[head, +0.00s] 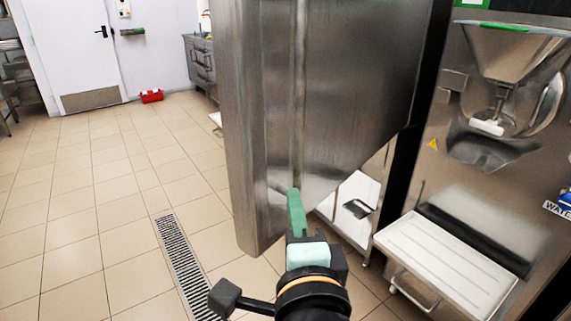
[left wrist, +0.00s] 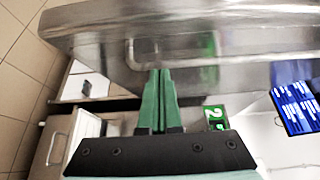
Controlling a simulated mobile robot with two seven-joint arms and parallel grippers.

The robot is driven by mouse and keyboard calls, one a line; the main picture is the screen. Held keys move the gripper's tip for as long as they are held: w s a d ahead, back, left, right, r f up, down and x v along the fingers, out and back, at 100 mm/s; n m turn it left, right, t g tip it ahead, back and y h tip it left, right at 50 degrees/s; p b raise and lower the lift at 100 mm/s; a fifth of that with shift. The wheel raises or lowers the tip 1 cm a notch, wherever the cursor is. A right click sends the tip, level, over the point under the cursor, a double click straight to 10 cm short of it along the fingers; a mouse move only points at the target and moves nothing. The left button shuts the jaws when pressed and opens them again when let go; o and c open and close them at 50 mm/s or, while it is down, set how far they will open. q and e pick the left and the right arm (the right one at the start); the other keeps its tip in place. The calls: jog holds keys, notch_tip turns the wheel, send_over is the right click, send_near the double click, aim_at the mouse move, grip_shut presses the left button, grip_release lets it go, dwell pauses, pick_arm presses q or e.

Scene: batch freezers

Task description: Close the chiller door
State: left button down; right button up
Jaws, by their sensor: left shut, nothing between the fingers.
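The chiller door (head: 345,85) is a large brushed-steel panel in the middle of the head view, standing out into the room with its near vertical edge (head: 245,130) towards the floor drain. In the left wrist view the steel door (left wrist: 235,25) spans the top of the picture, with a loop-like shape, perhaps a handle or its reflection, near the fingertips. My left gripper (head: 296,205) has green fingers, shut and empty, at the door's lower part. Its fingertips (left wrist: 158,75) point at the steel; whether they touch it I cannot tell. My right gripper is not in view.
A batch freezer (head: 510,120) with a funnel and white tray (head: 450,262) stands at the right. A floor drain (head: 182,262) runs along the tiles left of the door. The tiled floor (head: 90,200) on the left is open. A red box (head: 151,96) lies by the far wall.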

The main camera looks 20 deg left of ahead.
aim_at(282, 154)
pick_arm(q)
jog(key=x, duration=0.9)
jog(key=shift+w+a+r, duration=0.15)
jog(key=shift+a+r, duration=0.2)
